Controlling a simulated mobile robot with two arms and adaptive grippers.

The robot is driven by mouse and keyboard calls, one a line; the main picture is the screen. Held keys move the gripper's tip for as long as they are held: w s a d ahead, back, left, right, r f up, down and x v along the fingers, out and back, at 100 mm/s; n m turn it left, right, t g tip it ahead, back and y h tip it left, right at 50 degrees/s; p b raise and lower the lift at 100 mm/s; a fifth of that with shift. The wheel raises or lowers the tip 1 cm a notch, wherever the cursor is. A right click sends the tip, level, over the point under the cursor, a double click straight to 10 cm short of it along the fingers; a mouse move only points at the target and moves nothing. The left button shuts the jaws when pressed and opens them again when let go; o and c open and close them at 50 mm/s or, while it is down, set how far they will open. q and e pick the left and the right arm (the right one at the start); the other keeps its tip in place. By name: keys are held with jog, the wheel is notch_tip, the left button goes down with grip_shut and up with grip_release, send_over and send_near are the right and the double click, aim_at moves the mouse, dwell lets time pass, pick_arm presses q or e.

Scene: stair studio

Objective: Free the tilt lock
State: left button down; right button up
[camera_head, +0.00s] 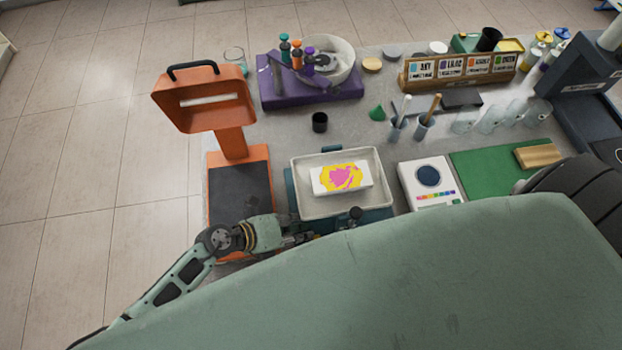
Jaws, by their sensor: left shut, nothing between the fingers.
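A white tray (298,171) rests on a teal base (383,213) at the front of the table. A pale block with a yellow and pink pattern (320,182) lies in it. A small black knob (355,213) stands at the tray's front edge; it may be the tilt lock, but I cannot tell its setting. My left gripper (308,238) is shut and empty, low by the tray's front-left corner and left of the knob. My own green body hides part of the base's front. My right gripper is not in view.
An orange stand with a dark plate (236,190) is just left of the tray. A white device with a round dark dial (411,173) and a green mat (480,166) are to the right. A black cup (319,122) and a purple base (337,95) stand behind.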

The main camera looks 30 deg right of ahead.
pick_arm(q)
jog(key=shift+s+d, duration=0.15)
jog(key=shift+d, duration=0.05)
jog(key=shift+a, duration=0.1)
dwell(0.4)
jog(key=shift+w+a+r, duration=0.2)
jog(key=shift+w+a, duration=0.75)
jog(key=shift+w+a+r+b, duration=0.15)
jog(key=shift+w+a+b, duration=0.2)
jog(key=shift+w+a, duration=0.4)
jog(key=shift+w+a+r+b, duration=0.1)
jog(key=shift+w+a+b, duration=0.25)
jog(key=shift+w+a, duration=0.4)
jog(key=shift+w+a+r, duration=0.15)
jog(key=shift+a, duration=0.2)
